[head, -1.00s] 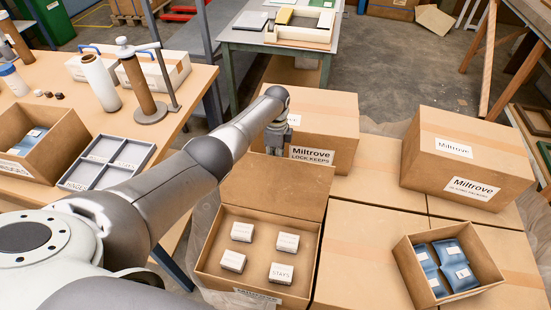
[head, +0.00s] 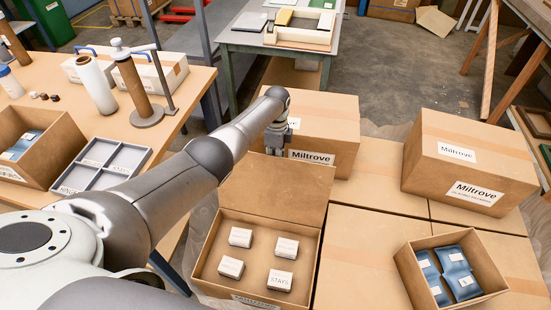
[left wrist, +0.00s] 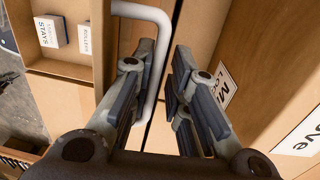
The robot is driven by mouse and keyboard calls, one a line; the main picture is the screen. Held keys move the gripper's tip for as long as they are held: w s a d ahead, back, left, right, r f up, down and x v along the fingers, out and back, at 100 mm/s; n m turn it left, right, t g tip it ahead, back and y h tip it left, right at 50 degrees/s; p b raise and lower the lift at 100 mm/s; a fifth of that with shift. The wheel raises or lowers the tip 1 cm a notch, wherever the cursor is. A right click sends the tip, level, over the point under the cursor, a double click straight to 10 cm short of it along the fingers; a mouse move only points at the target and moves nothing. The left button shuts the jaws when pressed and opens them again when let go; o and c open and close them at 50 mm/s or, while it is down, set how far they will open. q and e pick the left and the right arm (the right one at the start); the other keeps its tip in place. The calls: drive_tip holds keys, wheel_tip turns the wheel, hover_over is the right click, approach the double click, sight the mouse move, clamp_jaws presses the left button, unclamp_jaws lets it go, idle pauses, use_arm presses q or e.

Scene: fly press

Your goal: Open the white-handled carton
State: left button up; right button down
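The carton (head: 207,270) stands at lower centre in the head view, its lid (head: 275,190) raised and leaning back. Several small white boxes sit inside; some also show at upper left in the left wrist view. The white handle (left wrist: 160,28) is on the lid's outer side, hidden from the head view. My left gripper (head: 277,140) is behind the lid's upper edge. In the left wrist view its fingers (left wrist: 165,75) are apart, with the handle between them or just by the left finger; a gap shows before the right finger. My right gripper is not in view.
A closed Miltrove carton (head: 325,115) stands close behind the lid and my left gripper. Another closed carton (head: 470,165) is to the right. An open carton (head: 480,300) with blue packets is at lower right. A workbench (head: 190,85) with a grey divided tray (head: 146,160) is at left.

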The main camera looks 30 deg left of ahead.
use_arm(q)
drive_tip(key=shift+r, duration=0.1)
wheel_tip(320, 180, up, 12)
drive_tip(key=shift+w, duration=0.4)
drive_tip(key=shift+a+f, duration=0.1)
drive_tip(key=shift+f, duration=0.1)
idle(0.4)
